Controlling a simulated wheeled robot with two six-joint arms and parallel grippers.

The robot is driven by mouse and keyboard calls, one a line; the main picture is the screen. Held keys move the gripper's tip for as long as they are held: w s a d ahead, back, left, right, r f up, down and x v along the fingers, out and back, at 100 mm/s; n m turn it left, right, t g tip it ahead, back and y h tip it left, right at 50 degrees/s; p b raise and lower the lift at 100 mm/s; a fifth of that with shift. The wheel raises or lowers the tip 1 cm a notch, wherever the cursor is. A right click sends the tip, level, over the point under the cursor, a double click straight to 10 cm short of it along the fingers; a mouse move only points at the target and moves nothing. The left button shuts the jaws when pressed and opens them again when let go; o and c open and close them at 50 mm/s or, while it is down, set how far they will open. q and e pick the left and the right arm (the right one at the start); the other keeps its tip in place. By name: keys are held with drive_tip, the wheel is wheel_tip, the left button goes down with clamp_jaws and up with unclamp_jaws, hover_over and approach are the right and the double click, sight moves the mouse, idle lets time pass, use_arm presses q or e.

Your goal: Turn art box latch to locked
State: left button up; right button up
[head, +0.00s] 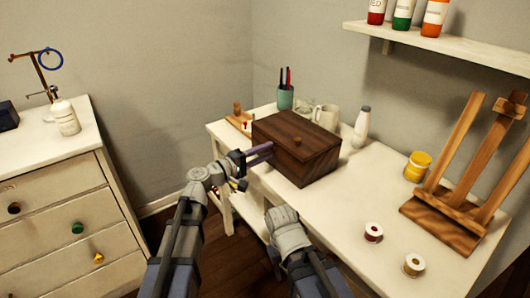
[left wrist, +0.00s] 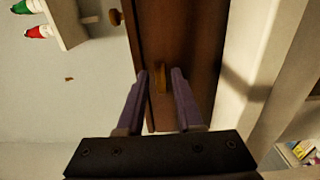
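The art box (head: 291,155) is a dark wooden box with a lid and a small round knob, standing on the white table. My left gripper (head: 270,150) is at the box's left side. In the left wrist view a small brown-yellow latch (left wrist: 160,79) is on the dark box side. The purple fingers of my left gripper (left wrist: 158,80) stand on either side of it, with small gaps visible. The latch is hidden in the head view. My right gripper (head: 283,222) is low at the table's front edge, its fingers not clearly visible.
A green pen cup (head: 285,98), white mug (head: 327,116) and white bottle (head: 362,127) stand behind the box. A yellow jar (head: 418,166), thread spools (head: 373,232) and wooden easel (head: 455,215) are to the right. The table's front middle is clear.

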use_arm(q)
clamp_jaws()
idle(0.3)
idle(1.2)
